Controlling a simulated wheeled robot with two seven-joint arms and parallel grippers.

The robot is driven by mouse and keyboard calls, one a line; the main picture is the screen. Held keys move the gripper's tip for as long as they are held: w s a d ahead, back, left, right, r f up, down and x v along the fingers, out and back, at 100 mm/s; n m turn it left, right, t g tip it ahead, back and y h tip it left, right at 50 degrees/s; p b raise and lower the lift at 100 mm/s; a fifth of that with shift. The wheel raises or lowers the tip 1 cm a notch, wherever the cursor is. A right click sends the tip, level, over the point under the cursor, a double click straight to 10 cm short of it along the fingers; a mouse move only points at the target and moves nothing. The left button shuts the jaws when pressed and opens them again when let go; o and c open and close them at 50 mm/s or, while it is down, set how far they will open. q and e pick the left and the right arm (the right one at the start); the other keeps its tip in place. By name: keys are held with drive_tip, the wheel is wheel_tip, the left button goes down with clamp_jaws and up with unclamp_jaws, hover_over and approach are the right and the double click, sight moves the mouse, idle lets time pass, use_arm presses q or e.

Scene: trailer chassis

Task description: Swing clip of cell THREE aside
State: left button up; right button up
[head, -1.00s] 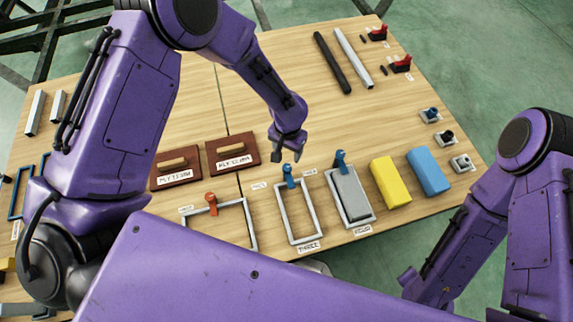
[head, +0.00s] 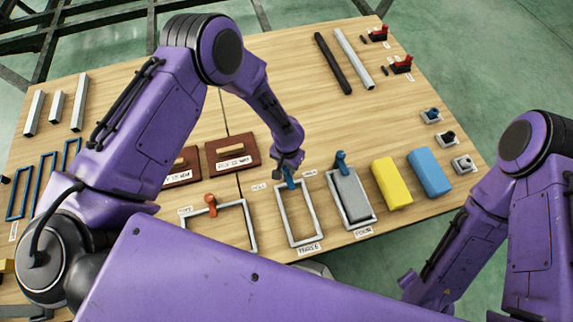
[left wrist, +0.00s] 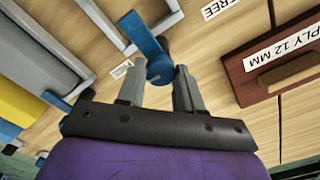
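Cell THREE (head: 282,218) is an empty grey frame with a THREE label at its front edge. Its blue clip (head: 290,180) stands at the frame's far edge and is partly hidden by my left gripper (head: 285,172) in the head view. In the left wrist view the clip's arm (left wrist: 143,38) reaches over the frame edge, and its rounded end lies between the tips of my left gripper (left wrist: 158,72). The fingers are apart, with small gaps visible beside the clip. My right gripper is out of view; only my right arm shows.
Cell FOUR (head: 373,222), with a grey block and blue clip, stands just right. A frame with an orange clip (head: 210,202) is to the left. Yellow (head: 391,184) and blue (head: 429,172) blocks lie further right. Brown plywood trays (head: 247,159) sit behind left. A FREE label (left wrist: 218,8) lies beside the clip.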

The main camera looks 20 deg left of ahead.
use_arm(q)
drive_tip(key=shift+m, duration=0.3)
drive_tip(key=m, duration=0.3)
drive_tip(key=shift+m, duration=0.4)
drive_tip(key=m, duration=0.9)
drive_tip(key=shift+m, duration=2.2)
drive_tip(key=shift+s, duration=0.1)
drive_tip(key=o, duration=1)
drive_tip(key=shift+o, duration=0.2)
